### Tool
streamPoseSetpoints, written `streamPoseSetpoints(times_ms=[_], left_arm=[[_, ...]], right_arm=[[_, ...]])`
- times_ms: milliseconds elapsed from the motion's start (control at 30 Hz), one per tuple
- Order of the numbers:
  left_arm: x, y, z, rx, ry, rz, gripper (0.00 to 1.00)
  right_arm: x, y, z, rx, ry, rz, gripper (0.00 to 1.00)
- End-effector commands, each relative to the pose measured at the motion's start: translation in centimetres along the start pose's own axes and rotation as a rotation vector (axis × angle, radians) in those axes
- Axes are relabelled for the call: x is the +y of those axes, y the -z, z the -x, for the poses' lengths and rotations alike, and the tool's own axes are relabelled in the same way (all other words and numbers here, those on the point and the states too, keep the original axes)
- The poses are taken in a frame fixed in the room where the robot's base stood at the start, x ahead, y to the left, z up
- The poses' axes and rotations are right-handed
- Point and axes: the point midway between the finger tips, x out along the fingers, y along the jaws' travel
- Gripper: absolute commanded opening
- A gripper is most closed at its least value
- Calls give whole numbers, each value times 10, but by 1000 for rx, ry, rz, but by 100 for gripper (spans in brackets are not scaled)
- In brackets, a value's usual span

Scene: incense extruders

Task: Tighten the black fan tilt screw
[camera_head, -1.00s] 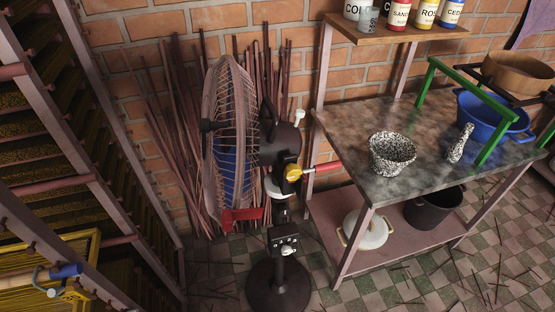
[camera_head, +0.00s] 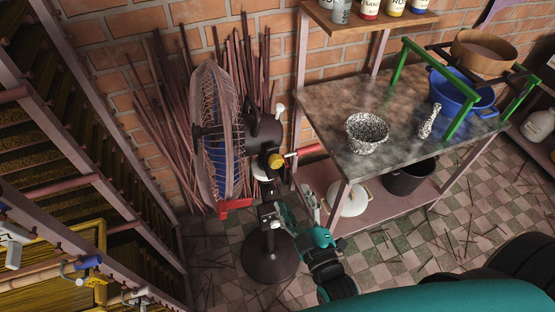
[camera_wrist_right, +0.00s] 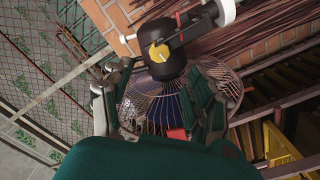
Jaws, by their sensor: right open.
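The standing fan (camera_head: 262,128) has a wire cage, a black motor housing and a round black base. A yellow knob (camera_head: 276,160) sits on the side of its neck, and it also shows in the wrist view (camera_wrist_right: 159,52). I cannot make out for sure which small dark part is the black tilt screw. My right gripper (camera_head: 300,208) is teal and open, right of the fan's pole and below the neck. In the wrist view its spread fingers (camera_wrist_right: 155,108) have the fan between and beyond them, with nothing held. My left gripper is not in view.
A metal-topped table (camera_head: 340,110) stands right of the fan, with a speckled bowl (camera_head: 367,134) on it and a white pot (camera_head: 347,199) on its lower shelf. Thin sticks (camera_head: 160,100) lean on the wall behind the fan. A rack (camera_head: 95,180) stands at left.

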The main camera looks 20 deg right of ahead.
Motion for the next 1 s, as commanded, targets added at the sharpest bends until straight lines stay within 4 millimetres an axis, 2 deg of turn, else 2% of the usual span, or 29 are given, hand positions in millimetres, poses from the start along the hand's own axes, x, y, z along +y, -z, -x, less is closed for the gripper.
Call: streamPoseSetpoints(times_ms=[33, 300, 500, 700, 967, 1000], left_arm=[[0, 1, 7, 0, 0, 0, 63], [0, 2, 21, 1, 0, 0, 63], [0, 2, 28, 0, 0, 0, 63], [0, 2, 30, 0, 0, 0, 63], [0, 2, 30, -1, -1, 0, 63], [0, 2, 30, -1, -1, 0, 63]], right_arm=[[3, 3, -13, 2, -2, 0, 58], [2, 2, -72, 1, -1, 0, 58], [1, 1, -103, 0, 0, -2, 58], [0, 0, -116, -1, 1, -1, 58], [0, 0, -117, -1, 1, -1, 58], [0, 0, -117, -1, 1, -1, 55]])
